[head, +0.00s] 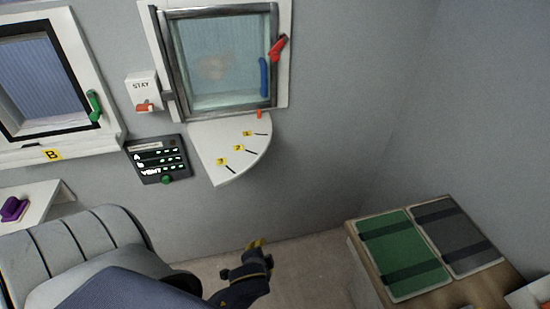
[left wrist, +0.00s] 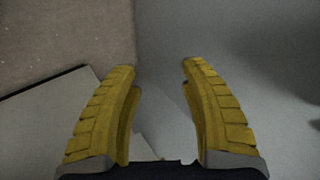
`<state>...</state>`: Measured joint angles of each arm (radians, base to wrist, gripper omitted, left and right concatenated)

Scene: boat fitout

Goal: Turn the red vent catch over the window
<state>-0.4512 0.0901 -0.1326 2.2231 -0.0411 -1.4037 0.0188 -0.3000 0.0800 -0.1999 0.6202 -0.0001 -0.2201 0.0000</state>
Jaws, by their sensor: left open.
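A red catch (head: 278,47) sits on the right side of the frame of the middle window (head: 215,60), slanting up to the right. A blue handle (head: 263,77) stands upright just below and left of it. A smaller red lever (head: 145,107) is on the white STAY box left of the window. My left gripper (head: 258,244) is low in front of the wall, well below the window and touching nothing. In the left wrist view its yellow fingers (left wrist: 159,80) are apart and empty. My right gripper is not in view.
Below the window are a white quadrant plate (head: 225,135) with numbered marks and a dark VENT panel (head: 159,160). A second window with a green handle (head: 94,105) is at left. A grey padded seat (head: 85,240) is lower left; a table with green and grey pads (head: 404,255) is lower right.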

